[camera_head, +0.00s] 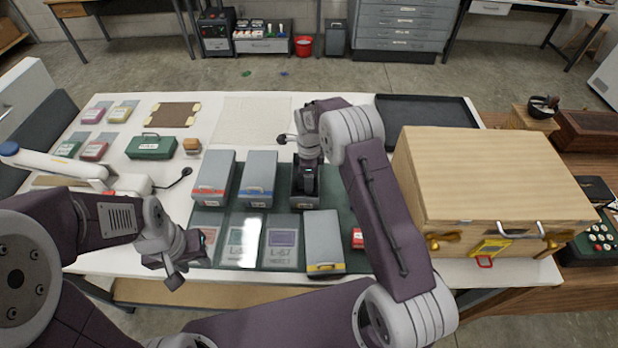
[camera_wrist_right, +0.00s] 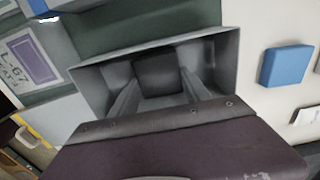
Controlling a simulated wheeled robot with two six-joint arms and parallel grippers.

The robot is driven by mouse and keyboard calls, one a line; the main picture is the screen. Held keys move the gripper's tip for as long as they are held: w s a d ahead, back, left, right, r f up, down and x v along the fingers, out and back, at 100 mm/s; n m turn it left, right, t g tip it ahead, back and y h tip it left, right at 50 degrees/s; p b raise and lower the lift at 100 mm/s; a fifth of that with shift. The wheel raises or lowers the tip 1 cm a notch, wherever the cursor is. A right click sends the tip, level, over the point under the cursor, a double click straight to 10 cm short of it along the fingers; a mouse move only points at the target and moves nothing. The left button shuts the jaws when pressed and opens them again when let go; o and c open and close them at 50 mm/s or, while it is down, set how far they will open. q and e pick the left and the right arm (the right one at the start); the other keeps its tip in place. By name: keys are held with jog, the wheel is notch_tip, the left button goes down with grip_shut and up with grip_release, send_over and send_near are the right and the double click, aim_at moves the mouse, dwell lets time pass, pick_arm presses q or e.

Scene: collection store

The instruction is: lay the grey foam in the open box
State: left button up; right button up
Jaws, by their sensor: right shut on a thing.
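The open grey box (camera_head: 304,203) stands on the dark green mat, right of the blue-striped box, in the head view. In the right wrist view its rim (camera_wrist_right: 88,80) surrounds my right gripper (camera_wrist_right: 158,90). The gripper's fingers reach down inside the walls and are shut on the dark grey foam (camera_wrist_right: 158,70). I cannot tell whether the foam touches the box floor. In the head view my right gripper (camera_head: 307,182) points down into the box and hides the foam. My left gripper (camera_head: 172,268) hangs by the table's front left; its jaw opening is unclear.
Closed grey boxes with red (camera_head: 213,172) and blue (camera_head: 258,172) stripes stand to the left. A yellow-striped box (camera_head: 324,238) is in front. A large wooden case (camera_head: 490,180) stands right. A blue block (camera_wrist_right: 287,66) lies beside the box in the right wrist view.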

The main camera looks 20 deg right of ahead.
jog(key=o, duration=1.4)
jog(key=shift+s, duration=0.1)
jog(key=shift+o, duration=0.2)
jog(key=shift+r, duration=0.35)
notch_tip(320, 180, up, 12)
jog(key=f+b, duration=0.1)
jog(key=s+d+f+n, duration=0.1)
jog(key=s+n, duration=0.9)
jog(key=s, duration=0.2)
jog(key=s+d+f+n+t, duration=0.1)
jog(key=s+n, duration=1)
jog(key=s, duration=0.1)
jog(key=shift+s+d+f, duration=0.2)
jog(key=shift+d+f, duration=0.05)
